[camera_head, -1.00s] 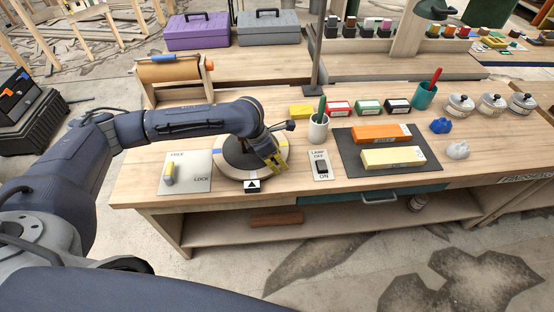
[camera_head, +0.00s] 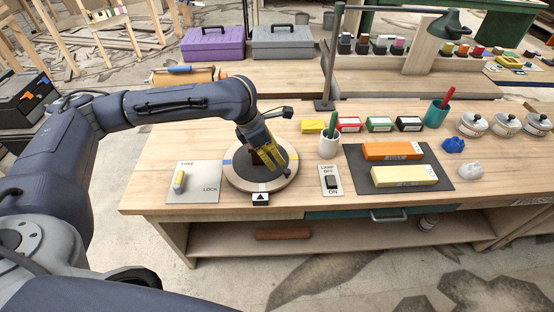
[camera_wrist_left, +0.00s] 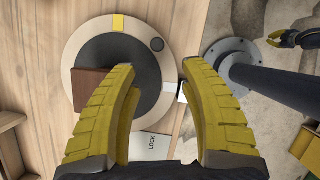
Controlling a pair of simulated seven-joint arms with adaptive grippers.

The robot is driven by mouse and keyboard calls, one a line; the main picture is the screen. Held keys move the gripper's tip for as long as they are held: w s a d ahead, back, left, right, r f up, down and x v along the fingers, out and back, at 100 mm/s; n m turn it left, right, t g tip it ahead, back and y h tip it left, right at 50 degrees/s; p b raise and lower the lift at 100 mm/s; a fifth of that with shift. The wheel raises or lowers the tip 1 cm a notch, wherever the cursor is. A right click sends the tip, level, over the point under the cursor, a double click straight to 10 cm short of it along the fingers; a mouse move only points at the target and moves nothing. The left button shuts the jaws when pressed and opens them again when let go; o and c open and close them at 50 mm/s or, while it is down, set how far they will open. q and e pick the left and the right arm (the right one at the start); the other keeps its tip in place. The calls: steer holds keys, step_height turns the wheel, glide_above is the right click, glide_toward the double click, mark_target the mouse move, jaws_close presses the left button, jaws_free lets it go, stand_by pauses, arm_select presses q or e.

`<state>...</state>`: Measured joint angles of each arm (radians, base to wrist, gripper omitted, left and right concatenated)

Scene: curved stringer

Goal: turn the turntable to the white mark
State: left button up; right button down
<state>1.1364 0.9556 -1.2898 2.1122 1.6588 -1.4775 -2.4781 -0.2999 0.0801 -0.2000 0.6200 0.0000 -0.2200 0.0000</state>
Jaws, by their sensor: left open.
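The turntable (camera_head: 286,176) is a pale round plate with a dark centre, also in the left wrist view (camera_wrist_left: 70,50). A brown block (camera_wrist_left: 88,88) stands on it, partly behind one finger. The white mark (camera_wrist_left: 169,86) on its rim faces the black-and-white pointer block (camera_wrist_left: 182,92) at the table's front edge; the pointer also shows in the head view (camera_head: 261,199). A yellow mark (camera_wrist_left: 118,23) is on another side, and a blue mark (camera_head: 228,162) at the left. My left gripper (camera_wrist_left: 158,72) is open over the plate, fingers beside the block.
Left of the turntable is a FREE/LOCK panel (camera_head: 205,190) with a yellow-handled lever (camera_head: 180,182). Right of it are a lamp switch (camera_head: 331,182), a white cup (camera_head: 329,146) and a dark mat (camera_head: 435,180) with orange and yellow blocks.

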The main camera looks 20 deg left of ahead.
arm_select(q)
steer(key=shift+s+a+r, duration=0.1)
steer(key=shift+r, duration=0.2)
